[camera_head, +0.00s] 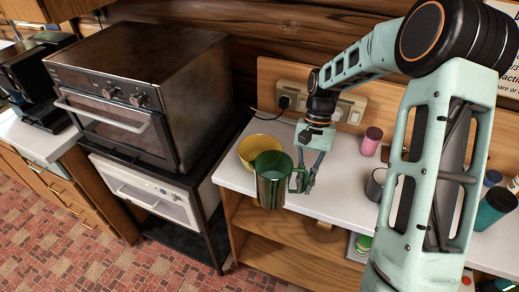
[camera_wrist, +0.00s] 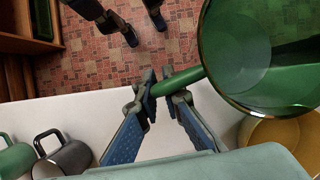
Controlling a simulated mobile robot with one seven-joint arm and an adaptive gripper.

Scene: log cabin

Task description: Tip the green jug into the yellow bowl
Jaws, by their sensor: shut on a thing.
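The green jug (camera_head: 272,178) is glossy and see-through, upright or nearly so, near the counter's left front edge. My gripper (camera_head: 307,180) is shut on its handle, at the right of the jug. In the wrist view my gripper (camera_wrist: 158,92) has its blue-padded fingers closed around the green handle, and the jug (camera_wrist: 262,50) looks empty inside. The yellow bowl (camera_head: 250,143) sits on the white counter just behind and left of the jug, which hides part of it. The bowl (camera_wrist: 290,133) shows partly at the lower right of the wrist view.
A pink cup (camera_head: 371,141) and a grey mug (camera_head: 377,184) stand to the right on the counter (camera_head: 325,198). A teal cup (camera_head: 494,208) is farther right. A stacked oven (camera_head: 125,75) stands left of the counter. A socket strip (camera_head: 340,106) is on the back panel.

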